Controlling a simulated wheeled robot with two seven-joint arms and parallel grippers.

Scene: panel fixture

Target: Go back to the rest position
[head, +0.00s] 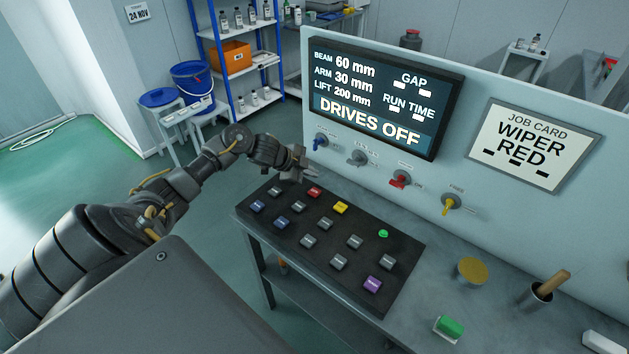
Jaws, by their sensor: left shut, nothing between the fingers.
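My left arm comes in from the left, and my left gripper (300,168) is shut and empty. It hangs above the far left corner of the black button panel (290,237), in front of the upright board. The panel carries grey, blue, red, yellow, green and purple buttons. The red button (314,192) is just below the gripper in the picture. Whether the fingers touch anything cannot be told. My right gripper is not in view.
The upright board holds a screen (385,97) reading "DRIVES OFF", a job card (530,146) reading "WIPER RED", and blue, grey, red and yellow knobs.

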